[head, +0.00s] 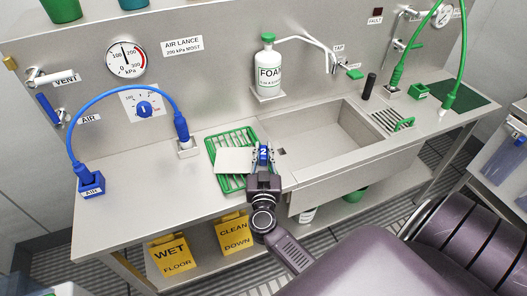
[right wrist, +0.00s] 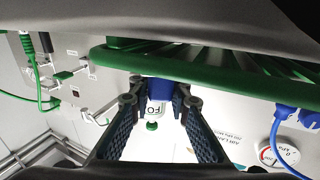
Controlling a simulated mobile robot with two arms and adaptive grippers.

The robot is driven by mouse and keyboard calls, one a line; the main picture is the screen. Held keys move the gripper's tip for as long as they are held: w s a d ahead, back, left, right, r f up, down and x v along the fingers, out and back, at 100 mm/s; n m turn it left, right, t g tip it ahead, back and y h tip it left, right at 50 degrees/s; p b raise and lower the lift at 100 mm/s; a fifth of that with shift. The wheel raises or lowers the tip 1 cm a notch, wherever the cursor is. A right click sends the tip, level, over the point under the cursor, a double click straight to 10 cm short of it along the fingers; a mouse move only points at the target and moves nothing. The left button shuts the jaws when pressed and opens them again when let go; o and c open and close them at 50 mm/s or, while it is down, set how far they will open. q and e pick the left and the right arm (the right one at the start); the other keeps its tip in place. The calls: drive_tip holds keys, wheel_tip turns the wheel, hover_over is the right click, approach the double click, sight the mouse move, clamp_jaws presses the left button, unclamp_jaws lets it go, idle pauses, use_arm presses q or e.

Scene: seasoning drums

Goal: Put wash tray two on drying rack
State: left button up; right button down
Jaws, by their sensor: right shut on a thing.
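Wash tray two is a flat pale grey tray (head: 233,160) with a blue handle (head: 263,152) marked "2". In the head view it lies over the green wire drying rack (head: 213,146), left of the sink. I cannot tell whether it rests on the wires or hovers just above. My right gripper (head: 262,163) is shut on the blue handle at the tray's right side. In the right wrist view the blue handle (right wrist: 160,88) is between the fingers, near the green rack edge (right wrist: 180,62). My left gripper is not in view.
The sink (head: 312,138) is empty, right of the rack. A foam bottle (head: 268,72) stands behind it. A blue air hose (head: 120,92) arches at the left. Yellow floor signs (head: 172,256) stand on the lower shelf.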

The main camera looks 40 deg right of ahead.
drive_tip(key=c, duration=2.3)
unclamp_jaws()
drive_tip(key=shift+f, duration=0.15)
drive_tip(key=o, duration=0.5)
drive_tip(key=shift+r, duration=0.2)
drive_tip(key=b+v, duration=0.1)
drive_tip(key=v, duration=0.9)
drive_tip(key=shift+s+a+f, duration=0.1)
drive_tip(key=shift+s+a, duration=0.1)
drive_tip(key=shift+s, duration=0.15)
drive_tip(key=shift+s+a, duration=0.4)
drive_tip(key=shift+s, duration=0.1)
